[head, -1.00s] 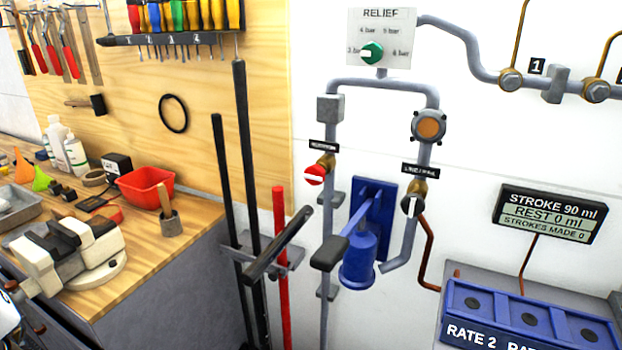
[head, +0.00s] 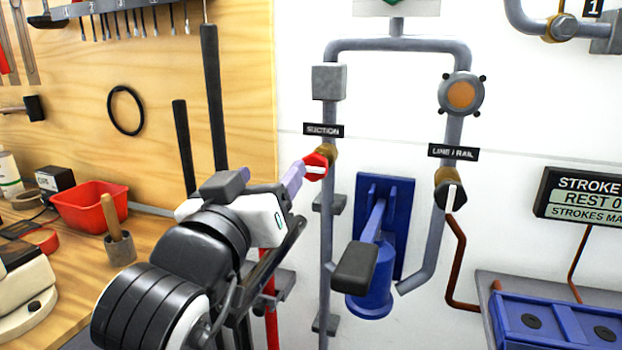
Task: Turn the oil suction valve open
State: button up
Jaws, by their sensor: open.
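The suction valve has a red knob (head: 316,167) with a white bar across it, on a brass body (head: 330,154) on the left vertical pipe. A black label reading SUCTION (head: 323,130) sits just above it. The white bar looks roughly level. My gripper (head: 302,172) reaches in from the lower left, with its pale fingers at the left side of the red knob. The fingers are open. One finger is partly hidden, and I cannot tell whether they touch the knob.
A black-handled valve (head: 450,196) under a LINE / RAIL label is on the right pipe. A blue hand pump (head: 370,275) with a black-gripped lever (head: 354,267) stands between the pipes. Dark upright bars (head: 213,95) stand close behind my arm. A red bin (head: 90,204) sits on the bench.

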aim_at(311, 164)
jog(key=shift+m+g, duration=0.4)
jog(key=shift+g, duration=0.5)
jog(key=w+d+p, duration=0.1)
jog(key=w+p, duration=0.1)
jog(key=w+d+f+p, duration=0.1)
jog(key=w+p, duration=0.1)
jog(key=w+d+f+p, duration=0.1)
jog(key=w+p, duration=0.2)
jog(key=shift+d+f, duration=0.15)
jog(key=shift+d, duration=0.25)
jog(key=w+p, duration=0.1)
jog(key=p, duration=0.2)
jog(key=shift+d, duration=0.2)
jog(key=shift+w+d+p, duration=0.1)
jog(key=shift+w+p, duration=0.05)
jog(key=shift+p, duration=1.05)
jog(key=shift+w+p, duration=0.1)
jog(key=shift+p, duration=0.4)
